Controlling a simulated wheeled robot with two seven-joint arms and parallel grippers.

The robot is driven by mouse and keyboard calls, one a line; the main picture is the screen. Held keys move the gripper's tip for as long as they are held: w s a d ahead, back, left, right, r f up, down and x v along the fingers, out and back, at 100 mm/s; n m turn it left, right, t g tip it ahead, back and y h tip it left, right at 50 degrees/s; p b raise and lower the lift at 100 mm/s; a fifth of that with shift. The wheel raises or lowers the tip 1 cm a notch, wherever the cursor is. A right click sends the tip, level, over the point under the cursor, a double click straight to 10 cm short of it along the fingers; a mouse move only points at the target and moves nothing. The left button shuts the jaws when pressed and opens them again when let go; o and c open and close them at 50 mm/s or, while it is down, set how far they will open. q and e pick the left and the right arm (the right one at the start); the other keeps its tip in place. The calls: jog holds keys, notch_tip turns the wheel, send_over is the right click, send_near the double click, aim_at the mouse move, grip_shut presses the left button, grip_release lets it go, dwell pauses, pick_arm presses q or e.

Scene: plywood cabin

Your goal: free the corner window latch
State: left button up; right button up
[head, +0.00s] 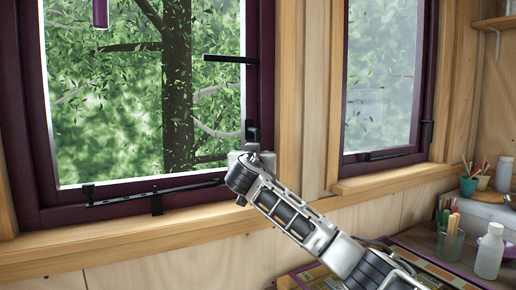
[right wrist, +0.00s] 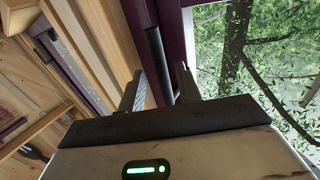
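The corner window (head: 140,110) on the left has a dark purple frame. A black latch handle (head: 252,130) sits low on its right side. My right gripper (head: 252,152) is right at that handle; its fingers are mostly hidden in the head view. In the right wrist view the two fingers of my right gripper (right wrist: 160,85) stand apart, with a dark bar (right wrist: 155,55) between them, beside the purple frame. I cannot tell whether either finger touches it. A second black handle (head: 230,58) sticks out level, higher on the same side. My left gripper is not in view.
A black stay bar (head: 155,194) runs along the window's bottom edge, above a wooden sill (head: 120,240). A second window (head: 383,80) is at right. A bottle (head: 489,252) and a glass of sticks (head: 450,240) stand on the bench at right.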

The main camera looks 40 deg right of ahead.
jog(key=shift+p+x, duration=0.35)
jog(key=shift+x, duration=1.5)
grip_shut()
